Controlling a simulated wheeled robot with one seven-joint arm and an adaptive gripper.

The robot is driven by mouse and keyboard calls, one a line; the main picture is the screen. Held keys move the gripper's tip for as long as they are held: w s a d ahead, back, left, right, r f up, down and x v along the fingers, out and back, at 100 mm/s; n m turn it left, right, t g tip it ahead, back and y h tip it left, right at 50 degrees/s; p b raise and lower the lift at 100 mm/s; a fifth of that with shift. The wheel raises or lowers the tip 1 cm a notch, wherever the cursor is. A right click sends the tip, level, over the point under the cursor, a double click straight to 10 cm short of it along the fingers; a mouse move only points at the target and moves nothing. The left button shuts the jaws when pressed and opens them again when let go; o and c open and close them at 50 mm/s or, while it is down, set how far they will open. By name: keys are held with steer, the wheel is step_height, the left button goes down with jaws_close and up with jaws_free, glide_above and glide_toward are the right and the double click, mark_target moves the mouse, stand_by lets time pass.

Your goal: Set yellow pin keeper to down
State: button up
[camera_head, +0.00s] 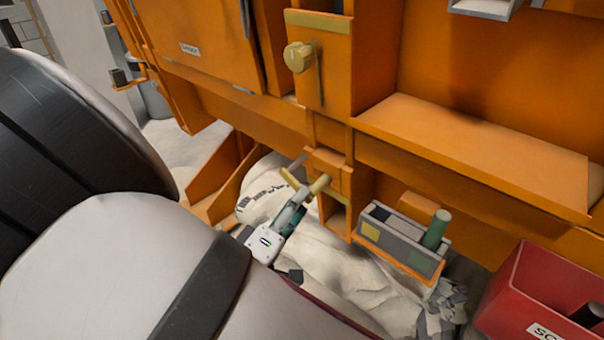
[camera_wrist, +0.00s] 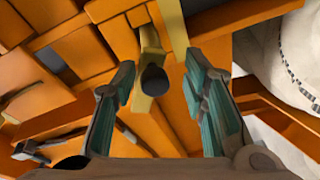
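A yellow pin keeper (camera_head: 319,184) shows in the head view as a short brass-yellow piece low on the orange frame, just past my gripper (camera_head: 298,196). In the wrist view the keeper (camera_wrist: 148,40) appears as a yellow bar, with a dark round end between and slightly beyond my fingers. My gripper (camera_wrist: 160,70) is open, its green-padded fingers apart on either side of that end. I cannot tell whether either finger touches it. Part of the keeper is hidden, and its exact setting is unclear.
A brass knob (camera_head: 299,57) sits on a plate higher on the orange body. A grey box with a green cylinder (camera_head: 436,230) is right of my gripper. A red bin (camera_head: 530,290) stands at lower right. Pale sacks (camera_head: 320,255) lie below. Orange beams closely surround the gripper.

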stand_by(0.3)
steer(key=v, duration=1.2)
